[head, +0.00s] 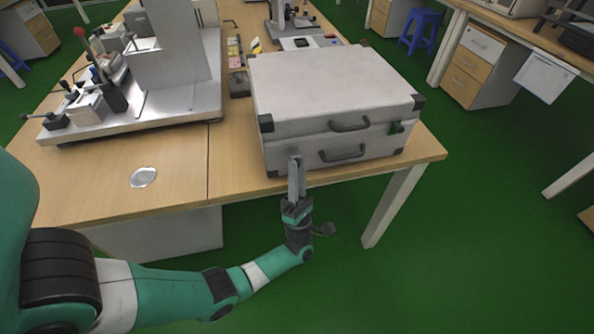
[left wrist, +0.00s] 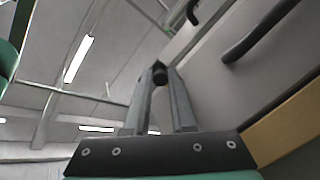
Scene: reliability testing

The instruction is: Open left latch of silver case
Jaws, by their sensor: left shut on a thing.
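The silver case (head: 335,90) lies flat and closed near the table's front right edge, with two dark handles on its front. My left gripper (head: 296,165) reaches up from below to the left part of the case front. It is shut on the left latch, which its fingers mostly hide. In the left wrist view the fingertips (left wrist: 160,76) close around a small dark piece, beside the case wall (left wrist: 220,85). My right gripper is not in view.
The wooden table (head: 180,163) holds a metal test rig (head: 195,75) left of the case. A small round silver disc (head: 143,177) lies near the front edge. Small items (head: 238,60) sit between rig and case. Green floor lies open in front and right.

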